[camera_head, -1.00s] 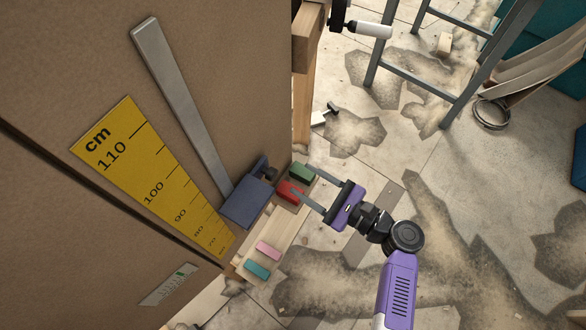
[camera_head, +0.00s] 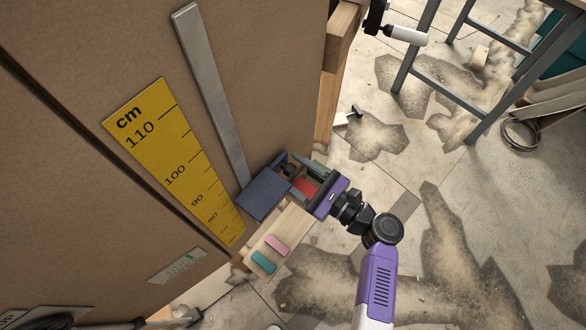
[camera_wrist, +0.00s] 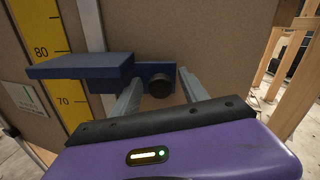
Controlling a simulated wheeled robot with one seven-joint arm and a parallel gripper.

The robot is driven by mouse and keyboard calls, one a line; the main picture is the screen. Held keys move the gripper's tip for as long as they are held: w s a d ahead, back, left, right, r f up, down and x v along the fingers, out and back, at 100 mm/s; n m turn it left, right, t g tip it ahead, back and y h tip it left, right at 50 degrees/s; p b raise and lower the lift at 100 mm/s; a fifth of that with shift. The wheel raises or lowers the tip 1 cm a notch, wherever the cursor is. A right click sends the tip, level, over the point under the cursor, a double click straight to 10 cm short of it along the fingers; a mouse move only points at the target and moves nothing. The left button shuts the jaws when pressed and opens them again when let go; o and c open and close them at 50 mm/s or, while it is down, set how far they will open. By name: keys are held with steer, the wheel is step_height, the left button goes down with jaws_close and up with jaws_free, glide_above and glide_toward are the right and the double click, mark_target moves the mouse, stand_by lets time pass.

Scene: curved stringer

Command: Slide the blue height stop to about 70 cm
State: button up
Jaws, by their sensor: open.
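The blue height stop (camera_head: 264,195) sits on a grey metal rail (camera_head: 212,95) on the brown panel. In the wrist view the stop's flat plate (camera_wrist: 80,66) lies between the 80 and 70 marks of the yellow scale (camera_wrist: 42,30), as seen from this angle. A round black knob (camera_wrist: 160,87) is on the stop's blue bracket. My gripper (camera_wrist: 159,77) is open, with one finger on each side of the knob. I cannot tell whether either finger touches it. In the head view my gripper (camera_head: 304,176) is right beside the stop and partly hides the coloured blocks below.
A wooden ledge (camera_head: 284,225) below the stop carries pink (camera_head: 277,245) and teal (camera_head: 263,262) blocks, and a red block (camera_head: 304,187) shows behind my gripper. A grey ladder (camera_head: 430,80) stands at the upper right.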

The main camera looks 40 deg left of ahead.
jaws_close()
stand_by(1.4)
